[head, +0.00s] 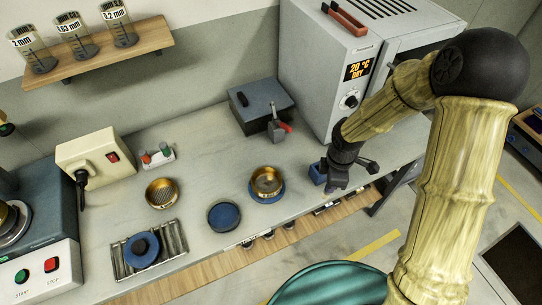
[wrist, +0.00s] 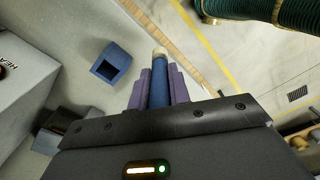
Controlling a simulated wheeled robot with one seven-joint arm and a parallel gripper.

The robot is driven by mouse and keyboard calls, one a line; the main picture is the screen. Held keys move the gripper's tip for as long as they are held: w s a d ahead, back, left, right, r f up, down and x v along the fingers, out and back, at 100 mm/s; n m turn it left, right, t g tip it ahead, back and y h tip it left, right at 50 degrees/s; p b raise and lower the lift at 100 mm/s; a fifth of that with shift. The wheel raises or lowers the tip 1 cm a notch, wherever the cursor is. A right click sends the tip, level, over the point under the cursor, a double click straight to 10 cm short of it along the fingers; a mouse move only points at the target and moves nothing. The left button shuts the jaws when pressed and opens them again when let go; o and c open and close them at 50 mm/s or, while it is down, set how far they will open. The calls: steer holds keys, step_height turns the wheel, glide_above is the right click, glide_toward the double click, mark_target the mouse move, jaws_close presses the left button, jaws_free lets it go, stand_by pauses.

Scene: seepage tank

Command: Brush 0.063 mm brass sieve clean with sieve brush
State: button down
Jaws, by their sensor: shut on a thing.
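My gripper (head: 337,186) is at the right end of the bench, near its front edge. In the wrist view its purple fingers (wrist: 158,88) are shut on the sieve brush (wrist: 159,68), which has a blue handle and a pale tip. The brush is hard to make out in the head view. One brass sieve (head: 266,180) sits on a blue base at mid-bench, left of my gripper. Another brass sieve (head: 161,194) stands farther left on the bench. No size label is readable, so I cannot tell which is 0.063 mm.
An open blue holder (head: 318,173) stands beside my gripper and also shows in the wrist view (wrist: 111,62). A dark blue round pan (head: 224,216) and a wire rack (head: 172,240) with a blue ring (head: 142,249) lie left. An oven (head: 335,60) stands behind.

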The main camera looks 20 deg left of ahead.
steer(key=w+d+f+m, duration=0.4)
steer(key=d+f+m, duration=0.1)
steer(key=d+m, duration=0.4)
steer(key=w+d+f+m, duration=0.3)
steer(key=d+f+m, duration=0.3)
steer(key=m, duration=0.6)
steer(key=d, duration=0.2)
steer(key=shift+w+d+f+m, duration=0.3)
steer(key=shift+w+d, duration=0.05)
steer(key=shift+d, duration=0.05)
